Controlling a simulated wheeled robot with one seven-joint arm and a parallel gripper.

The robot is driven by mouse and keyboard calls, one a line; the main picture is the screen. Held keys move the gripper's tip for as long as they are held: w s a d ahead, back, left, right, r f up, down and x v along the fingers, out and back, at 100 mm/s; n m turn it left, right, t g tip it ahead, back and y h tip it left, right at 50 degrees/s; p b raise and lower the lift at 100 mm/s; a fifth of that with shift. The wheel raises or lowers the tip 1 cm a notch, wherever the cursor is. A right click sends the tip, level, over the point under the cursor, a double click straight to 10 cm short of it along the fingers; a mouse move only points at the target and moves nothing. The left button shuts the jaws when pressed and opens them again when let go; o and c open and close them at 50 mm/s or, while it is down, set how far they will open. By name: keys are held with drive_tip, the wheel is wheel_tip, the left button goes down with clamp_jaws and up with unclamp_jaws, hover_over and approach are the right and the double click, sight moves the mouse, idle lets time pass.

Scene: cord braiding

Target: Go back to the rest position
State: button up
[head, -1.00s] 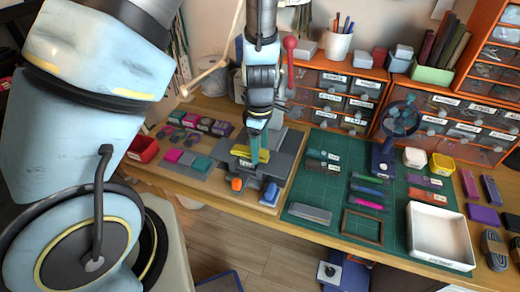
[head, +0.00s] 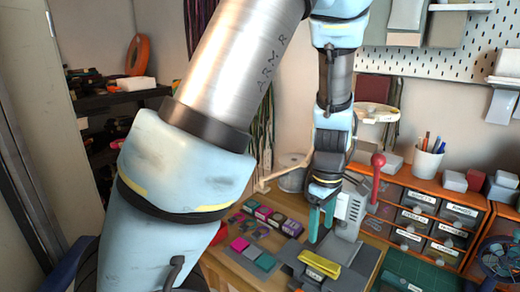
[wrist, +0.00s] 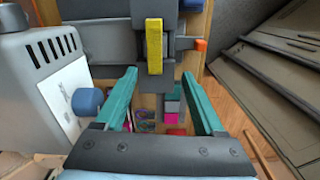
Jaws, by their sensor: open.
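My gripper (head: 319,222) has teal fingers that point down above the bench. In the wrist view my gripper (wrist: 159,76) shows its two fingers wide apart with nothing between them. A yellow bar (head: 320,263) lies on a dark grey machine base (head: 352,268) just below the fingers. The yellow bar also shows in the wrist view (wrist: 154,46), beyond the fingertips and apart from them. A grey machine body with a red-knobbed lever (head: 378,160) stands right beside the gripper.
Small coloured boxes (head: 271,218) and flat coloured pieces (head: 252,253) lie left of the machine. A drawer cabinet (head: 424,222) and a pen cup (head: 427,161) stand to the right. A green cutting mat (head: 405,268) lies at the lower right.

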drive_tip(key=a+r+m+t, duration=0.1)
drive_tip(key=a+r+m, duration=0.2)
drive_tip(key=a, duration=0.9)
drive_tip(key=w+a+r+m, duration=0.1)
drive_tip(key=a+r+m, duration=0.2)
drive_tip(key=a, duration=0.9)
drive_tip(key=m, duration=0.3)
drive_tip(key=shift+w+r+t, duration=0.25)
drive_tip(key=shift+w+t, duration=0.05)
drive_tip(key=shift+t, duration=0.1)
